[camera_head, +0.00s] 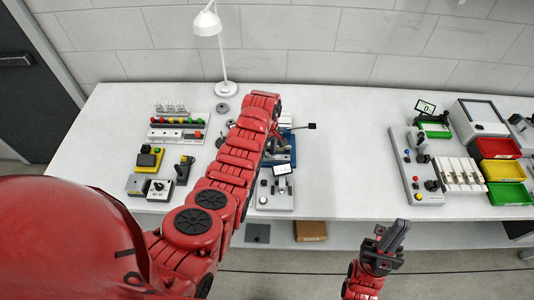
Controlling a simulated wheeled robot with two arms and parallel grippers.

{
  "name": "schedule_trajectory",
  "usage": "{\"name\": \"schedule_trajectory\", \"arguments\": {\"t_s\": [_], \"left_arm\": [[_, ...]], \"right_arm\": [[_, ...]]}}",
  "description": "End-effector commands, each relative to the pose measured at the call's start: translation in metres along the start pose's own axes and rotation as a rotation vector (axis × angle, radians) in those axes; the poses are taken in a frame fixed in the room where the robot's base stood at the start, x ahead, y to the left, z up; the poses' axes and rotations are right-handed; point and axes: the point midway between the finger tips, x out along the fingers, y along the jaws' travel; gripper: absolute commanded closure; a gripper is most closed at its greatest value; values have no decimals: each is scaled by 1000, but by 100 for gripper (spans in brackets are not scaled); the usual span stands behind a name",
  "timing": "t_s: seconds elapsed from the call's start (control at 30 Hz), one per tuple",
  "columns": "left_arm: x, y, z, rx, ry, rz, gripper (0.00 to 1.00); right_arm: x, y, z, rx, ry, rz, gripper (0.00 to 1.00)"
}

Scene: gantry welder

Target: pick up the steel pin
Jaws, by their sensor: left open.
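I cannot make out a steel pin for certain. Small upright metal pieces (171,107) stand at the back of a panel on the left of the bench, too small to identify. My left arm reaches over the bench to a blue vise-like fixture (289,150). Only a dark edge of my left gripper (278,108) shows past the red arm; it is open, and the arm hides what lies under it. My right gripper (392,240) is in front of the bench's front edge, away from the fixture; its finger gap is unclear.
A white lamp (222,85) stands at the back of the bench (345,165). Button boxes and a yellow-black device (149,160) are on the left. A control panel (417,168) and red, yellow and green bins (504,170) are on the right. The bench between is clear.

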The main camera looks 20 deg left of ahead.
Motion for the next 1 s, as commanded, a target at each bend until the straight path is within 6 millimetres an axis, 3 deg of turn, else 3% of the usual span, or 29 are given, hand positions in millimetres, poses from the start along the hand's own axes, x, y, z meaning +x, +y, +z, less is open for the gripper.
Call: {"name": "schedule_trajectory", "arguments": {"t_s": [0.2,0.53,1.0], "left_arm": [[1,0,0,0,1,0,41],[1,0,0,0,1,0,98],[0,0,0,0,1,2,100]], "right_arm": [[0,0,0,0,0,0,100],[0,0,0,0,0,0,100],[-1,0,0,0,0,0,100]]}}
